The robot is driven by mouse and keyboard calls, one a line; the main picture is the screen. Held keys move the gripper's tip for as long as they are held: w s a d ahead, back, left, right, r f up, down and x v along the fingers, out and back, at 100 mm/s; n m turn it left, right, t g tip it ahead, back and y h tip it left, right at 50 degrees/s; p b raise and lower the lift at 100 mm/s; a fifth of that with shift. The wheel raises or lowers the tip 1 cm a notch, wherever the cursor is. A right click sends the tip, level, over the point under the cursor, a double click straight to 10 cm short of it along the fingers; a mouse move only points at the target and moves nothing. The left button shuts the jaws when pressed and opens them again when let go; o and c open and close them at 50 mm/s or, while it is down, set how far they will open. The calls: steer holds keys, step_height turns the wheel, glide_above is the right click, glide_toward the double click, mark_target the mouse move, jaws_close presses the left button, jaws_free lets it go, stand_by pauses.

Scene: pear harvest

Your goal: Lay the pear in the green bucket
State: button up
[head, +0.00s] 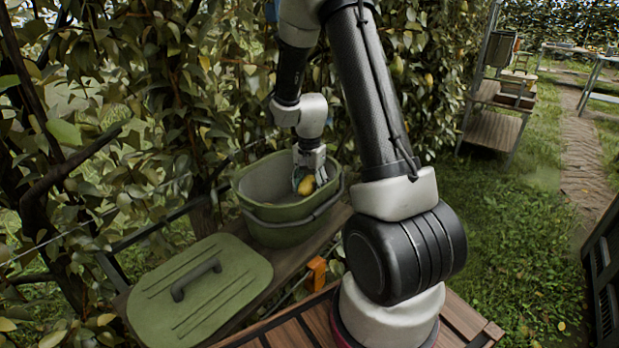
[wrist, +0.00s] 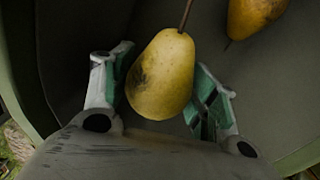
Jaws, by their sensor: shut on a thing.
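The green bucket (head: 262,214) stands on a wooden bench, open at the top, with its handle down along the side. My gripper (head: 306,184) reaches down inside the bucket's mouth. It is shut on a yellow pear (head: 305,186), which shows between the green-padded fingers in the wrist view (wrist: 162,78). This pear has a dark patch on its left side and its stem points up in the picture. A second pear (wrist: 252,14) lies in the bucket just beyond it. Whether the held pear touches the bucket floor I cannot tell.
A green lid (head: 200,296) with a dark handle lies on the bench, left of the bucket. An orange object (head: 317,272) sits by the bench edge. Dense leafy foliage (head: 150,100) stands close behind the bucket. Grass and a brick path lie at right.

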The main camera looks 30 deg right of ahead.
steer(key=shift+f, duration=2.8)
steer(key=shift+f, duration=0.4)
steer(key=o, duration=1.2)
steer(key=shift+o, duration=0.2)
